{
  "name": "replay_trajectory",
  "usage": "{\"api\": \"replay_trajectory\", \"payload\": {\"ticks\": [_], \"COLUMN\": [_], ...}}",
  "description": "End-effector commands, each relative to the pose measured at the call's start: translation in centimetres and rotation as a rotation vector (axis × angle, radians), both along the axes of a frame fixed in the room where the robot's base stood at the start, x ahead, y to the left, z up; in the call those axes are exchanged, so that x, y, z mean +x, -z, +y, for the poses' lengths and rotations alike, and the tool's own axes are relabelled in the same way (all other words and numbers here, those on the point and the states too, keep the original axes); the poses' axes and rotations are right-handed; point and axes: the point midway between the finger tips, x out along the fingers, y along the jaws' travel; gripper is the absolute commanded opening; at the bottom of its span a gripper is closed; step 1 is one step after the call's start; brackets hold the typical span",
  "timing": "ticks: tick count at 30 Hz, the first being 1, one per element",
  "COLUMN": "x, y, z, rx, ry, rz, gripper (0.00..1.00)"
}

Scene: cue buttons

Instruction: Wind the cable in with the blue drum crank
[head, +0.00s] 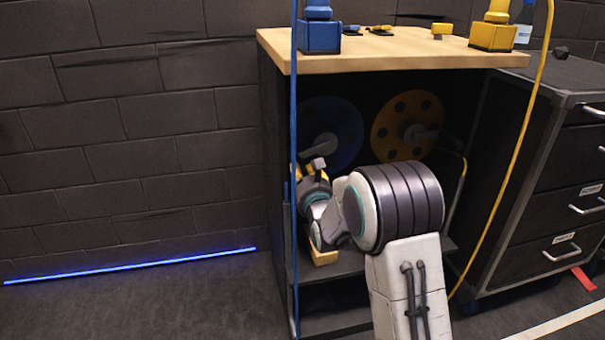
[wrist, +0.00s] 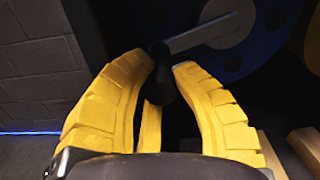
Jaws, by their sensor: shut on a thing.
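The blue drum (head: 345,124) sits inside the open cabinet at the left, partly hidden by my arm; it also shows at the top right of the wrist view (wrist: 270,48). Its grey crank arm (wrist: 200,32) runs to a black crank handle (wrist: 160,62). My gripper (wrist: 163,72) has its yellow fingers around that handle and is shut on it. In the head view my arm hides most of the gripper. The blue cable (head: 294,190) hangs vertically in front of the cabinet's left side.
A yellow drum (head: 390,132) with its own crank sits to the right. A yellow cable (head: 515,150) hangs near the cabinet's right side. The wooden top (head: 400,58) carries blue and yellow fittings. A drawer unit (head: 545,190) stands at right. Floor at left is clear.

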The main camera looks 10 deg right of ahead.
Motion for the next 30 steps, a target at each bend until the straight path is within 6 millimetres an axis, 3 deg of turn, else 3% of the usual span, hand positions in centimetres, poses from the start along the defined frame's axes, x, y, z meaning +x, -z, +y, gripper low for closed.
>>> {"api": "replay_trajectory", "payload": {"ticks": [1, 4, 13, 14, 17, 30], "x": [0.1, 0.1, 0.1, 0.1, 0.1, -0.6], "y": [-1.4, -2.1, -2.4, -2.4, -2.2, -1.9], "z": [0.2, 0.3, 0.3, 0.3, 0.2, 0.2], "rx": [-0.002, -0.003, -0.003, -0.003, -0.002, -0.001], "ry": [-0.002, -0.004, -0.005, -0.005, -0.004, -0.004], "rz": [-0.03, -0.034, -0.028, -0.027, -0.023, -0.015], "gripper": [0.0, 0.0, 0.0, 0.25, 0.34, 0.35]}}
